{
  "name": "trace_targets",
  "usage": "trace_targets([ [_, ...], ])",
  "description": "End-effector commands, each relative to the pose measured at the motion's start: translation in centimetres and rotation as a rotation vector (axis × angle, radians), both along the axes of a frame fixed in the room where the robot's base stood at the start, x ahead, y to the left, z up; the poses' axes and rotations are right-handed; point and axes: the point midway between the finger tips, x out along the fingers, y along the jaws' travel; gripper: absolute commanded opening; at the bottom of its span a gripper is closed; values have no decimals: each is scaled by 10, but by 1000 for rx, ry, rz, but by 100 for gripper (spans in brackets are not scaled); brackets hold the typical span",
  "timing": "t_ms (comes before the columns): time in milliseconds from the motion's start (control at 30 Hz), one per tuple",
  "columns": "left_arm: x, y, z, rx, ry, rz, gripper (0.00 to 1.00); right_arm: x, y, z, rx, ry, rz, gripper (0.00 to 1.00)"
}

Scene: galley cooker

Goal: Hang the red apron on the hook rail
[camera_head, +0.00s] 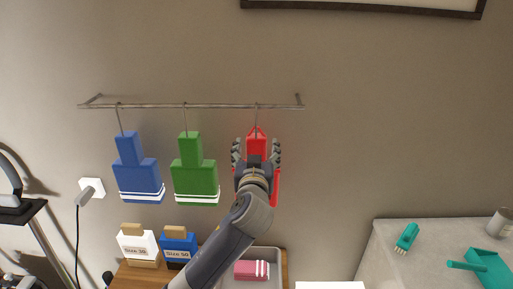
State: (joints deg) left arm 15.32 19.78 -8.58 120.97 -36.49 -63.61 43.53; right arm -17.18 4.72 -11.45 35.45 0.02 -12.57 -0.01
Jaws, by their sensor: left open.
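The red apron (257,143) is up at the hook rail (220,106), below the right-hand hook. Its top loop appears to meet the hook, but I cannot tell contact for certain. My left gripper (257,150) is open, with one finger on each side of the apron's upper part. The gripper and wrist hide most of the apron; a strip of red shows to the right of the wrist. A blue apron (138,179) and a green apron (195,179) with white stripes hang from the other hooks. My right gripper is out of view.
Below, a wooden surface (132,277) bears a white box (134,245), a blue box (179,246) and a grey tray (276,254) holding a pink striped item (250,270). At right, a grey counter (385,250) bears a teal brush (407,237) and dustpan (487,265). The wall right of the rail is clear.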

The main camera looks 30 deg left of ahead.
Motion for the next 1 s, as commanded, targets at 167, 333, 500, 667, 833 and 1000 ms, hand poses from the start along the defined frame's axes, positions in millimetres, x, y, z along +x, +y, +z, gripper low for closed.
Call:
trace_targets([
  [167, -30, -19, -1, -5, 0, -2, 69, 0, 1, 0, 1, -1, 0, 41],
  [333, -60, -37, -1, -5, 0, -2, 69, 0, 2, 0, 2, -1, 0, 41],
  [500, -82, -50, 0, -4, 0, -1, 69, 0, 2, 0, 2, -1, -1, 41],
  [667, -91, -56, 1, -1, -1, 0, 69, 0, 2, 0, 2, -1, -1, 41],
  [833, -92, -56, 1, 1, -1, 1, 69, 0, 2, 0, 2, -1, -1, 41],
  [1000, -97, -60, -35, -17, 112, -24, 69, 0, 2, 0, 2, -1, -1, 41],
])
